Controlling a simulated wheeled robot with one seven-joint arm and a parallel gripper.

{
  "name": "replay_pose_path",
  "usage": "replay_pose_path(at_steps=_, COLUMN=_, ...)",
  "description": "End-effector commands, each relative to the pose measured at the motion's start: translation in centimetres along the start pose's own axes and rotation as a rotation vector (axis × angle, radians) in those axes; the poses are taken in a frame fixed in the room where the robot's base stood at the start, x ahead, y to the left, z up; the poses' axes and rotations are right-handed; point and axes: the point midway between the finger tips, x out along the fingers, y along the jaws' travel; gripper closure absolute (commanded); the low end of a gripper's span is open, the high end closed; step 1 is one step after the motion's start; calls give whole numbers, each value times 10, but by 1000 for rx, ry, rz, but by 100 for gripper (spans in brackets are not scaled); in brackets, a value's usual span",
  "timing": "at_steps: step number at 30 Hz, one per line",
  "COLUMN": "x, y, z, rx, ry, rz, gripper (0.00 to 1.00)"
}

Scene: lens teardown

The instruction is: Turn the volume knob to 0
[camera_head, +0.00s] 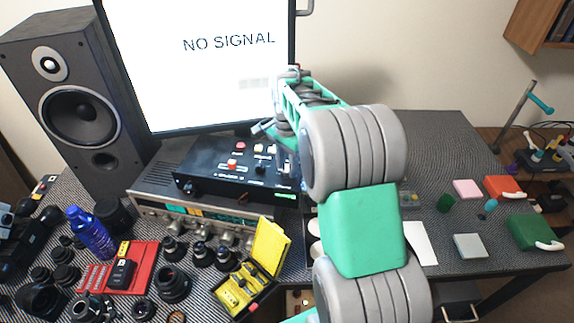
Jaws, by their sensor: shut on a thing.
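A black control box (205,178) with small red, white and orange controls and white labels sits on a silver stereo unit (150,205) below the monitor. My gripper (270,132) is small and partly hidden by my own green and grey arm. It is at the right rear part of the black box, pointing down to it. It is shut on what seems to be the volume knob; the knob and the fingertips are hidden. The knob's pointer and its scale cannot be read.
A monitor (200,60) reading "NO SIGNAL" stands close behind the box, and a speaker (75,110) on the left. Several lens parts, a blue bottle (90,234) and a yellow case (268,248) lie in front. The desk at right has bare patches.

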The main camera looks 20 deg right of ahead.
Motion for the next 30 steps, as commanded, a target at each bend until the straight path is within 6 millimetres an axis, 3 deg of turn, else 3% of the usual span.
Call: replay_pose_path(at_steps=30, x=0, y=-2, z=0, rx=-950, ry=2, rz=-1, gripper=100)
